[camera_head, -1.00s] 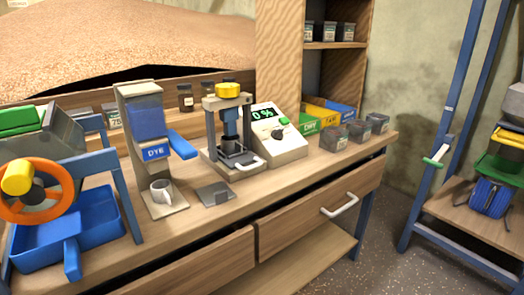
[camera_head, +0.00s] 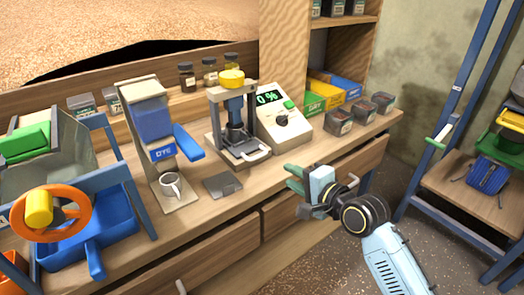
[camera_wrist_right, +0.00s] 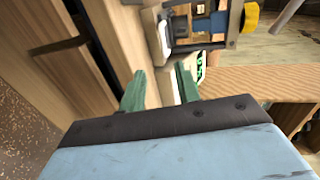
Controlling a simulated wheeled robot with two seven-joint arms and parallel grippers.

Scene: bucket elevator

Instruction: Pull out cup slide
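The press (camera_head: 232,110) with a yellow knob stands on the workbench. At its base is a slide with a pale handle (camera_head: 258,156) facing the bench front; I take this as the cup slide, and it looks pushed in. My right gripper (camera_head: 292,179) is in front of the bench edge, to the right of and nearer than the slide handle. Its green fingers are apart, with nothing between them. In the right wrist view the open fingers (camera_wrist_right: 160,84) point toward the press, and the pale handle (camera_wrist_right: 163,37) shows beyond them, not touched. My left gripper is not in view.
A small dark plate (camera_head: 222,186) lies before the press. A display box (camera_head: 283,113) reading 0 % adjoins it on the right. The blue-framed rack (camera_head: 445,130) stands further right.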

